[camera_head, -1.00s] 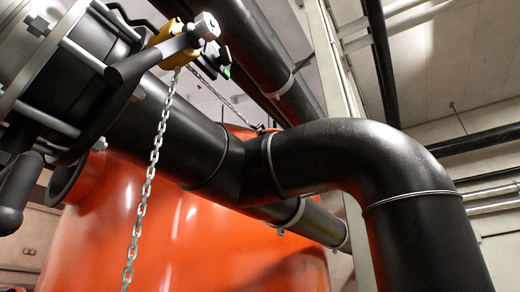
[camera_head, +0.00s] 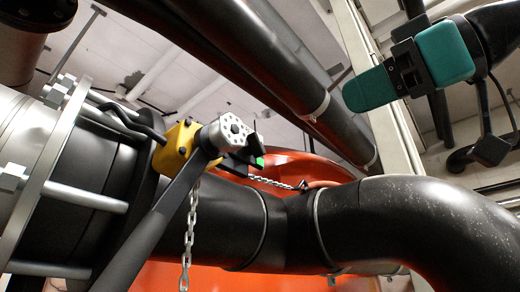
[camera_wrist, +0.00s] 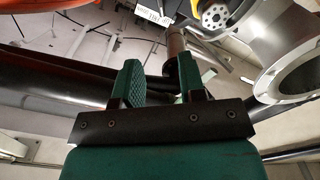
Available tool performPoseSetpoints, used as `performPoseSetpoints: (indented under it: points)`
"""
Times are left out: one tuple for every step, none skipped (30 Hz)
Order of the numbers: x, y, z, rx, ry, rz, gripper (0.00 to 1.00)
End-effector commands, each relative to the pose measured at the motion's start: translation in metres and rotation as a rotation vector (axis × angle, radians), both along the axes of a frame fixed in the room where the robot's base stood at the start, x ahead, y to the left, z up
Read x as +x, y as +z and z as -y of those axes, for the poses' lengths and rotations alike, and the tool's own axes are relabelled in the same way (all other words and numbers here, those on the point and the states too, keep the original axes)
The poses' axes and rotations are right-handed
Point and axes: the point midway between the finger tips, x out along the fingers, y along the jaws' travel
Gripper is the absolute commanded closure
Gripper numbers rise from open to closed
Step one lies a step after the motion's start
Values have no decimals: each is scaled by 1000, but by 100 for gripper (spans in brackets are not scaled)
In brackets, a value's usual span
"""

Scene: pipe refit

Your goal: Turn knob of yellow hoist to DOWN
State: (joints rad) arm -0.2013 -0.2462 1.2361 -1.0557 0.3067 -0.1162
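The yellow hoist (camera_head: 172,150) hangs at the left of the head view, beside a black pipe. It has a grey round drilled head (camera_head: 232,130), a long black lever (camera_head: 150,230), and a small black part with a green patch (camera_head: 259,162). A chain (camera_head: 190,225) hangs below. I cannot read an UP or DOWN mark. My gripper (camera_head: 352,97) is at the upper right, apart from the hoist. In the wrist view my gripper (camera_wrist: 162,78) has its green fingers spread, with nothing visibly held between them. The hoist's grey head (camera_wrist: 214,15) shows at the top there.
A thick black bent pipe (camera_head: 420,215) crosses the lower right, with an orange tank (camera_head: 290,165) behind. Black pipes (camera_head: 270,60) run overhead, next to a pale upright beam (camera_head: 395,140). The wrist view shows a brown cylinder (camera_wrist: 175,45) beyond the fingers and a pale flanged ring (camera_wrist: 290,75).

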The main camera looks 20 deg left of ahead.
Motion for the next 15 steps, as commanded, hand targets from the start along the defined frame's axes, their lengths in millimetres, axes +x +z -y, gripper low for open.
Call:
performPoseSetpoints:
  points:
    - [0,0,-6,-1,8,-4,63]
    - [2,-1,-10,-2,8,-4,63]
    - [3,-1,-15,-3,9,-6,63]
    - [4,-1,-18,-4,8,-6,63]
    - [6,0,-23,-2,9,-7,63]
    - [9,0,-28,-2,9,-7,63]
    - [11,0,-33,-3,8,-8,63]
    - [13,0,-37,-3,8,-9,63]
    - [15,0,-43,-5,8,-7,63]
    - [16,0,-48,-6,7,-9,63]
    - [20,1,-54,-5,8,-9,63]
    - [23,2,-62,-5,8,-9,63]
    - [25,2,-68,-5,8,-9,63]
    - [27,1,-74,-7,8,-9,63]
    - [31,3,-82,-6,7,-10,63]
